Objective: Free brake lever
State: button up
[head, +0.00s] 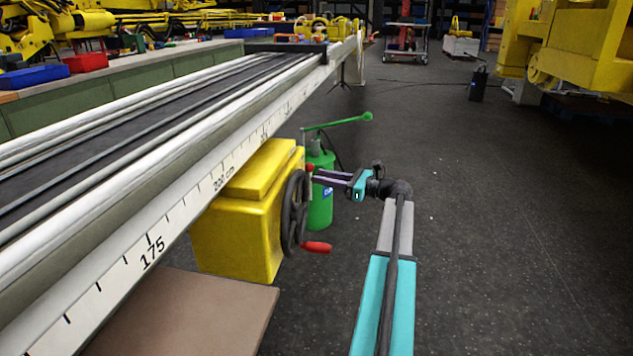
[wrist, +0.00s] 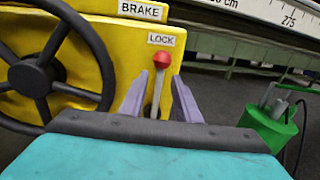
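The brake lever (wrist: 156,92) is a thin metal rod with a red ball knob (wrist: 162,60), standing nearly upright on the yellow brake box (wrist: 105,45) below the LOCK label (wrist: 162,39). My gripper (wrist: 156,88) is open in the wrist view, with one purple finger on each side of the lever and gaps on both sides. In the head view my gripper (head: 318,176) points left at the side of the yellow box (head: 240,225), beside the red knob (head: 310,168). The lever's lower end is hidden behind my gripper body.
A black handwheel (head: 294,212) with a red handle (head: 317,248) juts from the box just left of my gripper. A green pump (head: 320,200) with a long lever stands behind. The long rail (head: 190,175) runs above the box.

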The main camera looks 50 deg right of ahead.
jog(key=shift+b+x, duration=0.3)
jog(key=shift+x, duration=0.9)
grip_shut()
